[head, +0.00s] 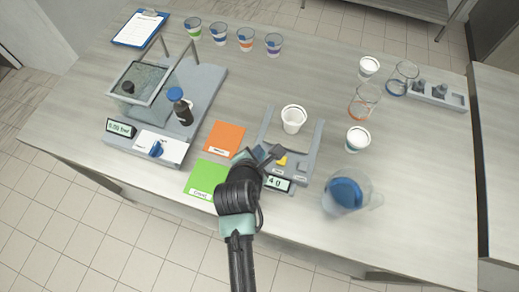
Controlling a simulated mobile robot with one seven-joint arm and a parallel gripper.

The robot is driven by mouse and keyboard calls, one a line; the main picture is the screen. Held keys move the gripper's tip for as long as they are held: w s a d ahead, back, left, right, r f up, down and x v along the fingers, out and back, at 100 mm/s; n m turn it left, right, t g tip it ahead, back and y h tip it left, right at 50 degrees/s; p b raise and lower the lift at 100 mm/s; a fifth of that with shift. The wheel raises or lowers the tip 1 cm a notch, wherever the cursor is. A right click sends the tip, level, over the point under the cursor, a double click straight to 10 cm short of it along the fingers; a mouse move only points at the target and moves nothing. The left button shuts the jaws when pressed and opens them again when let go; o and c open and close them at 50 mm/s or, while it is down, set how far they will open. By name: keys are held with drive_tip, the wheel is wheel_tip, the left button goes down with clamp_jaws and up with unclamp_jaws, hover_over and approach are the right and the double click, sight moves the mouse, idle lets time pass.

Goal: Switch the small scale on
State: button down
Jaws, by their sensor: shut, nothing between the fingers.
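The small scale (313,160) is a grey device near the front middle of the table. Its front display (277,183) is lit and shows digits like "4 0", partly covered by my arm. A yellow spot (282,161) shows on its front part, beside grey and white keys. A white cup (293,119) stands upright at the scale's back. My gripper (272,152) is shut and empty, over the scale's front left. Whether it touches a key cannot be told; the arm hides the left front corner.
Orange (225,138) and green (207,178) cards lie to the left. A larger device with a glass tank (142,82) stands further left. A blurred pitcher (346,193) with blue inside is at right, near several cups. A grey holder (437,94) is at the back right.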

drive_tip(key=shift+r+p, duration=0.5)
drive_tip(key=shift+p, duration=0.1)
wheel_tip(320, 180, up, 6)
drive_tip(key=p, duration=0.7)
idle(0.3)
